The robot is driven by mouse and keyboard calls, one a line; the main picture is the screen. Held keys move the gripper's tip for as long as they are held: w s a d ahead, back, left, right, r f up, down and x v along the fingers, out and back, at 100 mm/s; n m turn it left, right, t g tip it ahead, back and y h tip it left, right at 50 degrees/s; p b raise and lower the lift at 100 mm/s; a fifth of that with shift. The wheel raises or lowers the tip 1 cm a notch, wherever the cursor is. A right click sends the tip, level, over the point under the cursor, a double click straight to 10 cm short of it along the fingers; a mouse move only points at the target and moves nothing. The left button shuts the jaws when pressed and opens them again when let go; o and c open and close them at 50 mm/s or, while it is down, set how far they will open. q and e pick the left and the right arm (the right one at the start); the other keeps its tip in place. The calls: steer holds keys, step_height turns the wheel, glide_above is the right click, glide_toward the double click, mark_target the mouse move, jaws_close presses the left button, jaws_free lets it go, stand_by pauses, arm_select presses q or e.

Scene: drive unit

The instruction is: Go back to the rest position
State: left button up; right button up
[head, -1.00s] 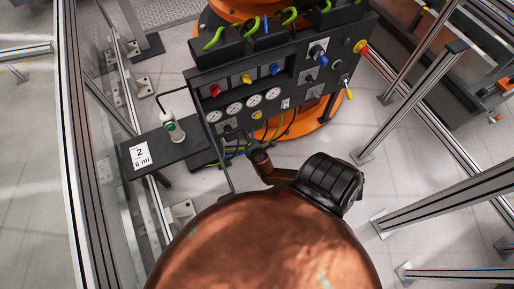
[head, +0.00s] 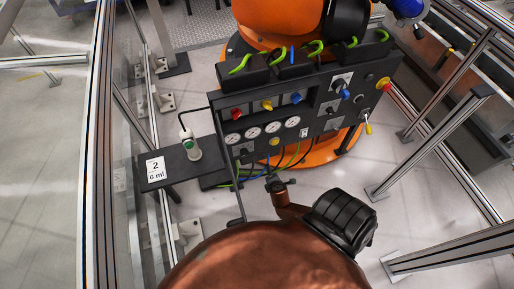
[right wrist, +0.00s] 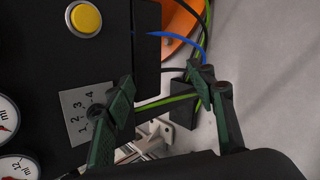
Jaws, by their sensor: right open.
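My right gripper (head: 277,184) is in front of the lower part of the black control panel (head: 315,105), just below its gauges and yellow button. In the right wrist view my right gripper (right wrist: 160,85) has its two dark green fingers apart, with nothing held between them. Behind the fingers are the black panel face, a plate numbered 1 to 4 (right wrist: 88,112) and the yellow button (right wrist: 86,19). Whether the fingers touch the panel I cannot tell. My left gripper is not in view.
Green, blue and black cables (head: 288,160) hang below the panel. Metal frame posts (head: 430,145) stand on the right, glass on the left.

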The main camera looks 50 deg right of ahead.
steer(key=s+a+f+m+g+y, duration=0.1)
steer(key=s+a+f+m+g, duration=0.1)
steer(key=s+f, duration=0.6)
steer(key=s+a+f+m+g+y, duration=0.1)
steer(key=s+a+f+m+y, duration=0.1)
steer(key=s+a+f+m, duration=0.2)
steer(key=s+a+f+m+g+y, duration=0.1)
steer(key=s+a+f+m+g, duration=0.1)
steer(key=s+f, duration=0.9)
steer(key=s+a+m, duration=0.1)
steer(key=s+a, duration=0.1)
steer(key=s, duration=0.3)
steer(key=shift+a+f+g+y, duration=0.25)
steer(key=shift+f+g+y, duration=0.05)
steer(key=shift+f, duration=0.05)
steer(key=s+a+f+m, duration=0.1)
steer(key=s+a, duration=0.1)
steer(key=s, duration=0.1)
steer(key=s+a+f+m+y, duration=0.1)
steer(key=s+a, duration=0.1)
steer(key=s, duration=0.1)
steer(key=s+a+f+m+g, duration=0.1)
steer(key=s+a+m, duration=0.1)
steer(key=s+a, duration=0.1)
steer(key=shift+s+f, duration=0.2)
steer(key=shift+s, duration=0.4)
steer(key=shift+c, duration=0.2)
